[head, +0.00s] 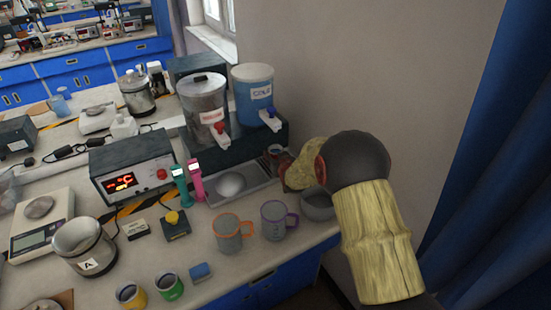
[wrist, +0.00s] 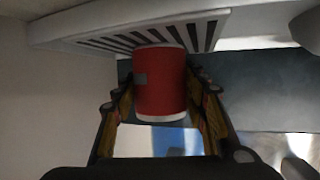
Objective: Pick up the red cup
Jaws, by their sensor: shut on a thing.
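The red cup (wrist: 158,92) shows in the wrist view, between the two fingers of my gripper (wrist: 160,75). It is red with pale edges and a small grey patch on its side. My gripper is shut on it, with one finger on each side. Whether the cup touches the surface is hard to tell.
Two drink dispensers (head: 204,105) stand behind the drip tray (head: 238,189). A grey bowl (head: 317,204) stands close under my arm. The wall is close on the right.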

